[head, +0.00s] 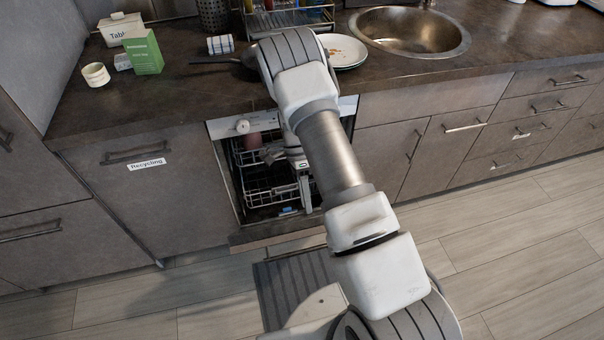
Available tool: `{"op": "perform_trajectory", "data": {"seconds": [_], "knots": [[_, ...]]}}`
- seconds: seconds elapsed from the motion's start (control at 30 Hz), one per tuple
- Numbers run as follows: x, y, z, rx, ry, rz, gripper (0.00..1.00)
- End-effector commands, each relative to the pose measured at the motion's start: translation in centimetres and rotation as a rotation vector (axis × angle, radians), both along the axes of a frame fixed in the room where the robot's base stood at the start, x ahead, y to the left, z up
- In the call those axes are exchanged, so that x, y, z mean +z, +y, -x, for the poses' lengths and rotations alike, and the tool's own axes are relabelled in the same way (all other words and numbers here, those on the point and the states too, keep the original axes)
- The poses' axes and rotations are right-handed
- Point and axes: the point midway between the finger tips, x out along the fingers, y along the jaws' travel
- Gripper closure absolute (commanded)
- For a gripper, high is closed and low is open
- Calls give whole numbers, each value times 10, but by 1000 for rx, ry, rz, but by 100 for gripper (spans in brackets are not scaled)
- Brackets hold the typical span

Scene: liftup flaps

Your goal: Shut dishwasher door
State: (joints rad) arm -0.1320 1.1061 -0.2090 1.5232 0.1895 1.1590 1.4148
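The dishwasher (226,172) is open under the counter, left of the sink. Its wire racks (270,197) show inside, with a reddish cup (252,141) in the upper one. A brown strip (262,240) juts out at the foot of the opening; it seems to be part of the door, but my arm hides its right side and I cannot tell the door's exact angle. My gripper (304,196) points down in front of the right side of the racks. Its fingers are small and partly hidden by my arm, so I cannot tell its opening or any contact.
The Recycling cabinet (150,195) is left of the dishwasher; drawers (500,135) are to the right. The counter above holds plates (345,50), a green box (144,52) and a sink (410,32). The visible floor (520,235) at right is clear.

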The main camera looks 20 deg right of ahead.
Motion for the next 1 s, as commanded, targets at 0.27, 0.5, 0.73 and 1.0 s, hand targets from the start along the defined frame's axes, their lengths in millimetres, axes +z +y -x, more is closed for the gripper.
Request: {"op": "perform_trajectory", "data": {"seconds": [0.27, 0.5, 0.73, 1.0], "knots": [[50, 0, -36, 1, -7, 0, 55], [97, 0, -70, 1, -6, 0, 55], [125, 0, -90, 0, -3, 0, 55], [135, 0, -97, 0, -2, 0, 55]]}}
